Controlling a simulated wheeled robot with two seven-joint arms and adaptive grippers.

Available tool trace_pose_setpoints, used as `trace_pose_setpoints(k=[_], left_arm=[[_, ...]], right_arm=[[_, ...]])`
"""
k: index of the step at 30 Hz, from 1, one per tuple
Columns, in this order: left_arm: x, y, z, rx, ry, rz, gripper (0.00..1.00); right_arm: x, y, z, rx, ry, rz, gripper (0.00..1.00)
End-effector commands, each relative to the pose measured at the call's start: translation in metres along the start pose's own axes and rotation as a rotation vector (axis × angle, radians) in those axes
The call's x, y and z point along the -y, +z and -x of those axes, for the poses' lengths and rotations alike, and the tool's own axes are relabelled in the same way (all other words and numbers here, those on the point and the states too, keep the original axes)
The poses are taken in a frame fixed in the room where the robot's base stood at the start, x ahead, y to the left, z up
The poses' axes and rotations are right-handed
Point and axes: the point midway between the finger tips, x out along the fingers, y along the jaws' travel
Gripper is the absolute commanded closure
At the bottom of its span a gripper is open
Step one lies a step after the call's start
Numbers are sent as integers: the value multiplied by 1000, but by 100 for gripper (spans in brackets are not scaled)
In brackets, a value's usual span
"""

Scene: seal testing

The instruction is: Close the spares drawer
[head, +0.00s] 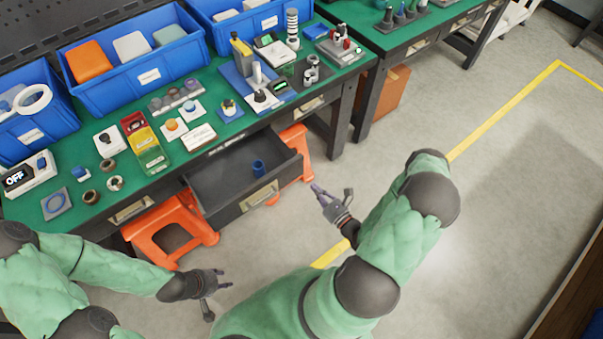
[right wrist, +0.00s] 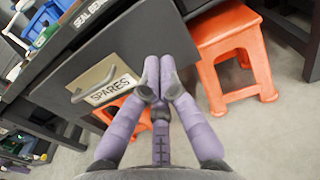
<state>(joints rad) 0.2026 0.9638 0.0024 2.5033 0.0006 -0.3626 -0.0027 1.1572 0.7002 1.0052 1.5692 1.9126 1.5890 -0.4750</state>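The spares drawer is pulled out from under the green bench; its dark grey front (head: 240,213) has a tan plate and handle, and a blue cup (head: 258,168) sits inside. In the right wrist view the drawer front (right wrist: 125,55) fills the upper middle, with the label "SPARES" (right wrist: 110,90) beside the handle (right wrist: 92,91). My right gripper (head: 315,188) is in front of the drawer's right end; in its wrist view the fingertips (right wrist: 158,75) are together and empty, overlapping the front. Contact cannot be told. My left gripper (head: 228,278) is open and empty, low before the bench.
Orange stools stand under the bench to the left (head: 165,232) and right (head: 297,150) of the drawer. Another closed drawer (head: 130,208) is to the left. Blue bins (head: 135,62) and small parts crowd the benchtop. The floor (head: 490,190) to the right is clear.

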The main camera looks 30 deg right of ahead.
Motion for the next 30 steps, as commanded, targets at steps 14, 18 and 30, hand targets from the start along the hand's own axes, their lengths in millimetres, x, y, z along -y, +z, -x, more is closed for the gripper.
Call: trace_pose_setpoints(k=[14,18,30], left_arm=[[6,0,-16,0,0,0,60],[6,-1,-18,0,0,0,60],[7,-1,-19,0,0,0,60]], right_arm=[[-1,-1,-70,2,3,0,100],[-1,-1,-81,0,2,0,100],[0,0,-86,0,1,0,100]])
